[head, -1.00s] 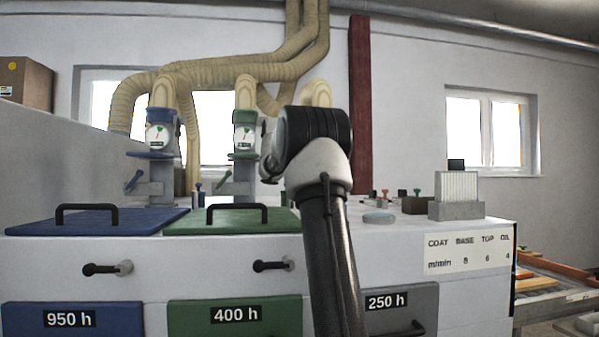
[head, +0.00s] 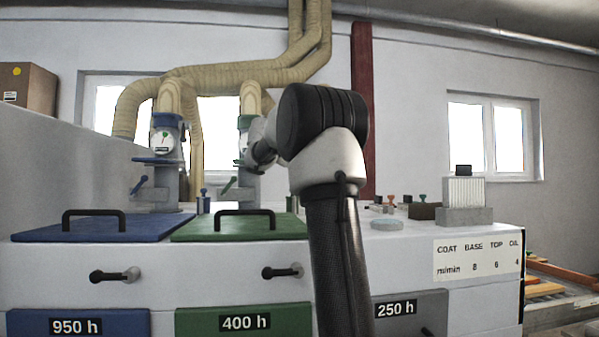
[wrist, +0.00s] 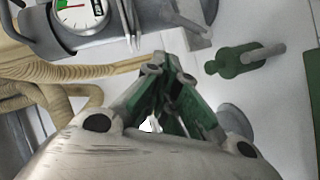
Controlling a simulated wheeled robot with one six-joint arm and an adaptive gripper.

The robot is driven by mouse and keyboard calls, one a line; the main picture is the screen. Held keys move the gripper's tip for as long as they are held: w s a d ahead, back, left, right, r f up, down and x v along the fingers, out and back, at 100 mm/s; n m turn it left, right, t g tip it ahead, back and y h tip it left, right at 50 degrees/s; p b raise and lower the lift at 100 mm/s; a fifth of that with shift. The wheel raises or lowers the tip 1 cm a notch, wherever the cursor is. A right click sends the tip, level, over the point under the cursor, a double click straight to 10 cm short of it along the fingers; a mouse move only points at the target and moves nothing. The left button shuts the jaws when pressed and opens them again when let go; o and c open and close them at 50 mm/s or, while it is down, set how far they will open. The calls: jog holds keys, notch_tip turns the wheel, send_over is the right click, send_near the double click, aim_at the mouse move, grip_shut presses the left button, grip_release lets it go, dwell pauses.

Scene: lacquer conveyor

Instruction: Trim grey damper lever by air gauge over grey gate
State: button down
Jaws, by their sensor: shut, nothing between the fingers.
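The grey drawer front marked 250 h (head: 405,300) shows at the lower right of the head view. The air gauge and lever over the grey gate are hidden behind my arm there. In the wrist view a round air gauge (wrist: 78,14) on a grey housing is at the top left, cut by the edge. A light grey rod (wrist: 187,22), possibly the damper lever, is at the top right of centre. My gripper (wrist: 165,66) is shut and empty, its tips below and apart from the rod. In the head view my gripper is mostly hidden by my arm.
Blue (head: 100,228) and green (head: 240,226) lids lie left of my arm, with a blue lever (head: 139,185) and green lever (head: 228,188) behind them. A green peg (wrist: 232,62) stands right of my fingers in the wrist view. Beige hoses (head: 250,73) run above.

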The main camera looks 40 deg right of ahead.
jog(key=c, duration=2.1)
grip_release()
jog(key=shift+v, duration=1.15)
jog(key=o, duration=0.4)
jog(key=shift+s+r, duration=0.15)
jog(key=shift+s, duration=0.05)
jog(key=shift+c, duration=0.2)
jog(key=shift+o, duration=1.4)
jog(key=shift+d+n, duration=0.35)
jog(key=shift+n, duration=0.45)
jog(key=w+d+f+n, duration=0.1)
jog(key=d+f+n, duration=0.1)
jog(key=d+n, duration=0.2)
jog(key=d+f+n, duration=0.2)
jog(key=d+n, duration=0.3)
jog(key=n, duration=0.1)
jog(key=w+d+f+n, duration=0.1)
jog(key=d+f+n, duration=0.1)
jog(key=d+n, duration=0.3)
jog(key=shift+w+d+f+y, duration=0.25)
jog(key=shift+w+f+y, duration=0.05)
jog(key=shift+f+y, duration=0.1)
grip_shut()
